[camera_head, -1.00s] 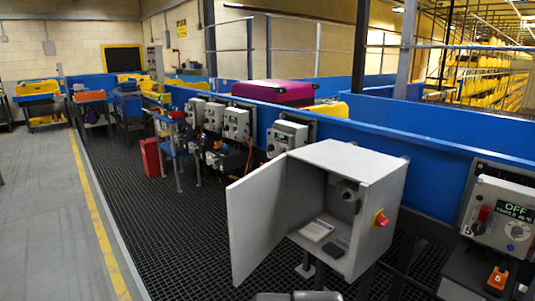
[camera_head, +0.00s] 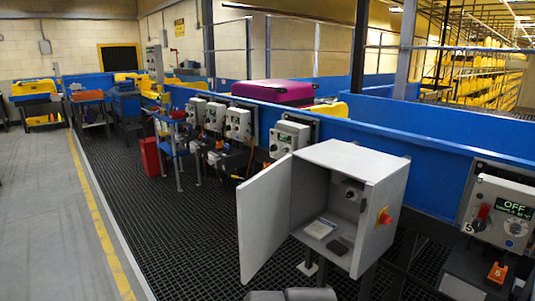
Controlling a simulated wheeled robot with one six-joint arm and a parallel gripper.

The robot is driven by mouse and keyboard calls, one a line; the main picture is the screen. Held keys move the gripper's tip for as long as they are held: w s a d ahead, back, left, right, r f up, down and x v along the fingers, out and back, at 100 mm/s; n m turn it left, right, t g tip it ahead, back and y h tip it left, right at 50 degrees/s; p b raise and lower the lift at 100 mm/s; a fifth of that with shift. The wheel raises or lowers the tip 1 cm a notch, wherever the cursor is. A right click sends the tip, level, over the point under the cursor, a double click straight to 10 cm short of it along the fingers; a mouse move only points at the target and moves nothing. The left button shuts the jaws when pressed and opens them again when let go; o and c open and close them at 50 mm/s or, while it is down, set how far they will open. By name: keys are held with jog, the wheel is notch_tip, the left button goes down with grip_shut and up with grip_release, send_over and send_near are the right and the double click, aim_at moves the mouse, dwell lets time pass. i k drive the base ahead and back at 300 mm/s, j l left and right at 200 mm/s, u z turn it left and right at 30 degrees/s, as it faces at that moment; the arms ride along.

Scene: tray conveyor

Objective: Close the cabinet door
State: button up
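The grey cabinet (camera_head: 385,225) stands in the right middle of the head view, with a red and yellow rotary switch on its right side. Its door (camera_head: 265,217) hangs wide open to the left, apart from the cabinet front. Inside, a white card or booklet and a dark flat item lie on the cabinet floor, and a dark knob sits on the back wall. A dark grey rounded piece, likely part of my arm, shows at the bottom edge below the door. My gripper's fingers are not in view.
A blue conveyor wall (camera_head: 420,130) runs behind the cabinet. A control box reading OFF (camera_head: 500,213) is to the right. A red bin (camera_head: 150,156) and a blue stand (camera_head: 175,145) are farther left. Dark grated floor (camera_head: 180,240) left of the door is clear.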

aim_at(262, 222)
jog(key=i+j+u, duration=0.1)
jog(key=i, duration=0.35)
jog(key=i+j, duration=0.25)
jog(key=i, duration=0.2)
jog(key=u, duration=0.05)
